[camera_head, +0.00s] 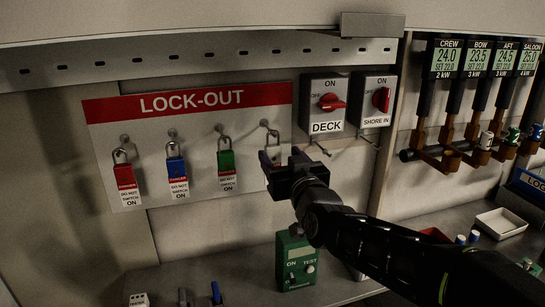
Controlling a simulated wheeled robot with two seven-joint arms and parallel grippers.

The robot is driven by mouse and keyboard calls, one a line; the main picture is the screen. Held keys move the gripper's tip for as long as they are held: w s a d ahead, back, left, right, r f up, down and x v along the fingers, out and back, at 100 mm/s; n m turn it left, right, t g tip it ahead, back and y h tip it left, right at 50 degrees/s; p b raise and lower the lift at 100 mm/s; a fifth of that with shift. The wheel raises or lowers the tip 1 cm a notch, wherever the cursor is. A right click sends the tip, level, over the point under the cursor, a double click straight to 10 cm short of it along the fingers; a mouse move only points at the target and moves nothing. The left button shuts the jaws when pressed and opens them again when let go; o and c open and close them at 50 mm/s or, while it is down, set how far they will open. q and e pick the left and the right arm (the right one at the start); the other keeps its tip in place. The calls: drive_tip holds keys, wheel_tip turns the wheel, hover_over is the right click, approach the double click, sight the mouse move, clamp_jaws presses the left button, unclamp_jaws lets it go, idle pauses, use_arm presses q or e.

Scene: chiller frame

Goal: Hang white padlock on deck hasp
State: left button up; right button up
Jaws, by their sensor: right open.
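The white padlock (273,147) hangs at the right end of the lock-out board (190,105), its shackle upright and its lower body hidden by my right gripper. My right gripper (270,163) is open, with its fingers in front of the padlock's body; I cannot tell whether they touch it. The deck switch box (325,112) with a red handle is up and to the right of the gripper. The deck hasp (319,146) is a small metal piece below that box. My left gripper is out of view.
Red (125,178), blue (177,170) and green (226,163) padlocks hang left of the white one. A shore-in switch box (377,101) adjoins the deck box. A green tester (295,260) stands below my arm. Pipes and valves (450,150) occupy the right.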

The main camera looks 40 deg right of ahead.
sight(276, 150)
drive_tip(key=shift+w+d, duration=0.2)
drive_tip(key=shift+w, duration=0.4)
drive_tip(key=shift+w+d+p, duration=0.25)
drive_tip(key=shift+w+p, duration=0.1)
drive_tip(key=shift+w, duration=0.35)
drive_tip(key=shift+w+p, duration=0.3)
drive_tip(key=shift+w, duration=0.05)
drive_tip(key=p+x, duration=0.1)
drive_tip(key=x, duration=0.3)
drive_tip(key=shift+w+p, duration=0.2)
drive_tip(key=shift+p, duration=0.15)
